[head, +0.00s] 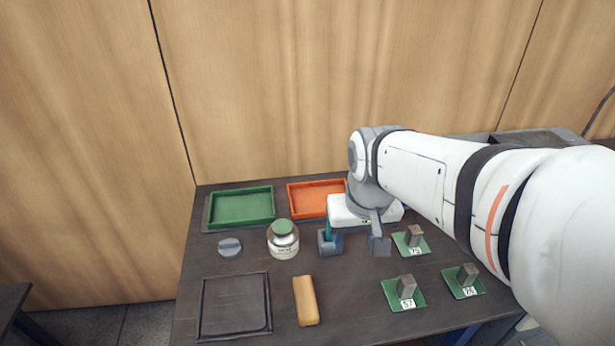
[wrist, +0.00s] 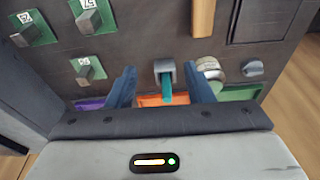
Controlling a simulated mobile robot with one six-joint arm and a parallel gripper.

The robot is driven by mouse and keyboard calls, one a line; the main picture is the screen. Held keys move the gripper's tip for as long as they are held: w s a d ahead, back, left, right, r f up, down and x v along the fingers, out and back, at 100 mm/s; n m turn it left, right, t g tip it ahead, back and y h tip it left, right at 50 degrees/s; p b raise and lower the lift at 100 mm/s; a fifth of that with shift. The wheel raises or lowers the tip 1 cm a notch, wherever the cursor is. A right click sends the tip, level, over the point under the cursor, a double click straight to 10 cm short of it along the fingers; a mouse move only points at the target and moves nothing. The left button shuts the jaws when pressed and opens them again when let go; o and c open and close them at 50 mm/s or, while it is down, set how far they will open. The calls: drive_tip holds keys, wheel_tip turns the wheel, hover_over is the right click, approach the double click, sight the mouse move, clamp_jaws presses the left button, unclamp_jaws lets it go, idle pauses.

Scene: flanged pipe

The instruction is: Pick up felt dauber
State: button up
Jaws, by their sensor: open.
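The felt dauber looks like the teal stick (head: 328,231) standing in a small grey holder (head: 325,246) beside the jar. In the wrist view the teal dauber (wrist: 167,90) rises from its grey holder (wrist: 164,66), between my two blue-grey fingers. My gripper (wrist: 160,72) is open, with one finger on each side of the dauber and a visible gap to both.
A jar (head: 284,243) with a green top stands close left of the holder. Green (head: 241,224) and orange (head: 305,214) trays lie behind. A grey knob (head: 230,248), a black tray (head: 268,300) and a wooden block (head: 306,301) are left and in front; numbered green plates (head: 415,302) are right.

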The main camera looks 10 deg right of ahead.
drive_tip(key=w+f, duration=0.2)
drive_tip(key=w, duration=0.4)
drive_tip(key=w+f+m+g+b, duration=0.1)
drive_tip(key=w, duration=0.4)
drive_tip(key=w+f+g, duration=0.1)
drive_tip(key=w+f, duration=0.1)
drive_tip(key=w, duration=0.4)
drive_tip(key=shift+w+a+f+m+b, duration=0.3)
drive_tip(key=shift+a+f+m+b, duration=0.05)
drive_tip(key=shift+m, duration=0.05)
drive_tip(key=f, duration=0.8)
drive_tip(key=shift+s+d, duration=0.3)
drive_tip(key=shift+c, duration=0.2)
clamp_jaws()
